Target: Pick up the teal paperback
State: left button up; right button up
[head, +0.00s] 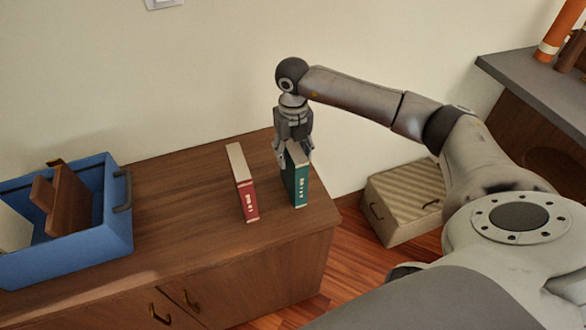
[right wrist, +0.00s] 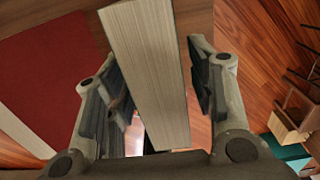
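The teal paperback (head: 299,180) stands upright near the right end of the wooden cabinet top, its spine facing the front. My right gripper (head: 293,154) is above it, pointing down, with its fingers at the book's upper part. In the right wrist view the pale page edges of the teal paperback (right wrist: 155,75) lie between the two open fingers of the right gripper (right wrist: 153,60). A narrow gap shows between the book and the right-hand finger; contact on the left-hand side is unclear. My left gripper is not in view.
A red book (head: 243,183) stands upright just left of the teal one. A blue bin (head: 110,222) holding a brown object stands at the left of the cabinet top (head: 180,195). A striped box (head: 402,200) is on the floor to the right. The wall is close behind.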

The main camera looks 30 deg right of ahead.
grip_shut()
jog(key=shift+w+r, duration=0.15)
jog(key=shift+r, duration=0.05)
dwell(0.4)
